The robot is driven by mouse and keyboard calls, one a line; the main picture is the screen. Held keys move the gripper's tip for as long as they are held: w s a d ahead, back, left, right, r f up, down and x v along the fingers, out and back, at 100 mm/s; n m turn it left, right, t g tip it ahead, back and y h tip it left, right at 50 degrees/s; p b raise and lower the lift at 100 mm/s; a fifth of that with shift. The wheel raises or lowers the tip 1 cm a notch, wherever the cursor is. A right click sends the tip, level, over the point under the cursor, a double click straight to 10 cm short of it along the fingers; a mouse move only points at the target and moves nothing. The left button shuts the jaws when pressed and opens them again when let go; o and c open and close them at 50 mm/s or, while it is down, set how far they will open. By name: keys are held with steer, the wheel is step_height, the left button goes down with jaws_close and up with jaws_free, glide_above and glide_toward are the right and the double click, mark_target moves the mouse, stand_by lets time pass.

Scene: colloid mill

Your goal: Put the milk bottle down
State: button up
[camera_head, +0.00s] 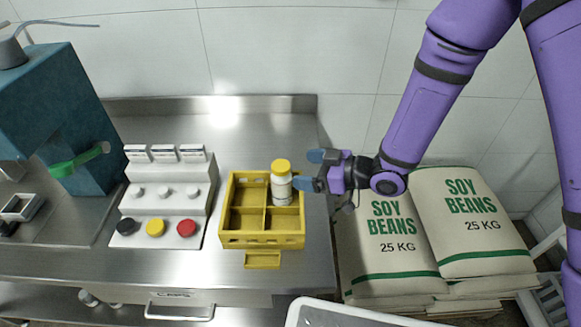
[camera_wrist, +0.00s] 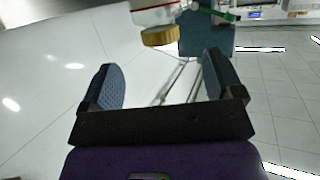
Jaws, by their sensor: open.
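The milk bottle (camera_head: 281,185) is white with a yellow cap and stands upright in a compartment at the right of the yellow crate (camera_head: 262,240). The crate sits on the steel counter. My gripper (camera_head: 308,170) is just right of the bottle, fingers open and pointing left. In the wrist view, my gripper (camera_wrist: 160,85) is open with nothing between its fingers. The bottle (camera_wrist: 155,15) shows beyond the fingertips there, its yellow cap near the top edge. The bottle's base is hidden inside the crate.
A white panel (camera_head: 165,205) with black, yellow and red buttons stands left of the crate. A teal machine (camera_head: 65,110) with a green handle is at the far left. Soy bean sacks (camera_head: 470,220) are stacked right of the counter. Bare counter lies behind the crate.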

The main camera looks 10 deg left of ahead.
steer(key=v, duration=0.4)
steer(key=shift+d+r, duration=0.1)
steer(key=shift+d, duration=0.2)
